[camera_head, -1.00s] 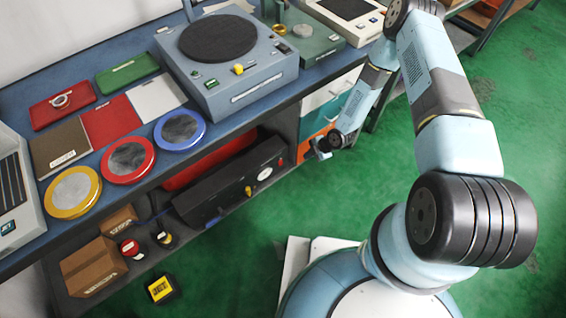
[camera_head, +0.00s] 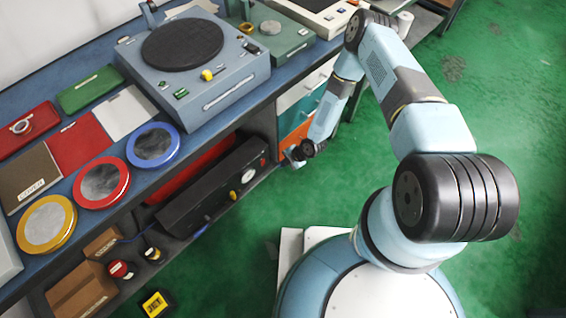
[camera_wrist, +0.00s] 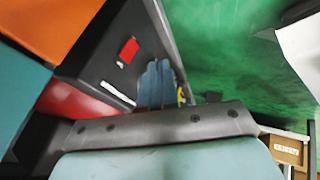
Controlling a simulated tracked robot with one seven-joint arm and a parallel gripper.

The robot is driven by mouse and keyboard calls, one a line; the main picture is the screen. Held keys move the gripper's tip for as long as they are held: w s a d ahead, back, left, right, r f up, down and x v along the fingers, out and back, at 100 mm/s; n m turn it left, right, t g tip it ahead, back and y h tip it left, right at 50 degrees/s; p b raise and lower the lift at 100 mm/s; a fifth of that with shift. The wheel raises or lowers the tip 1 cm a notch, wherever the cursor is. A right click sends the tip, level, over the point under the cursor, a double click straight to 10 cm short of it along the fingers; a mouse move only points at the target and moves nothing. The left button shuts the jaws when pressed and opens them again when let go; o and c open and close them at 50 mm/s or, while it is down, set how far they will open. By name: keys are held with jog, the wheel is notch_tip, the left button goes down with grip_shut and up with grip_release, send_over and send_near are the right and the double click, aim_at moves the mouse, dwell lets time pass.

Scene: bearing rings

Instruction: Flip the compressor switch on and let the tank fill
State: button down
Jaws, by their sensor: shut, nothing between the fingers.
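The compressor is a long black housing (camera_head: 205,194) with a red tank (camera_head: 195,170) behind it, on the low shelf under the bench. A white gauge (camera_head: 248,175) and a yellow knob (camera_head: 232,195) sit on its front. A small red switch (camera_wrist: 129,50) shows on the dark end face in the wrist view; I cannot tell which way it is set. My gripper (camera_head: 292,158) hangs low, just right of the compressor's right end, apart from it. In the wrist view its blue-grey fingers (camera_wrist: 157,75) are together and empty, close to the right of the switch.
An orange drawer front (camera_head: 296,140) stands just behind my gripper. The bench above carries a grey machine (camera_head: 200,85) and coloured discs. Cardboard boxes (camera_head: 80,290) and a yellow JET box (camera_head: 156,304) lie lower left. Green floor (camera_head: 235,250) is open in front.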

aim_at(263, 163)
jog(key=w+a+f, duration=0.2)
jog(key=a+f, duration=0.4)
jog(key=a, duration=0.1)
jog(key=shift+w+f, duration=0.2)
jog(key=shift+w, duration=0.15)
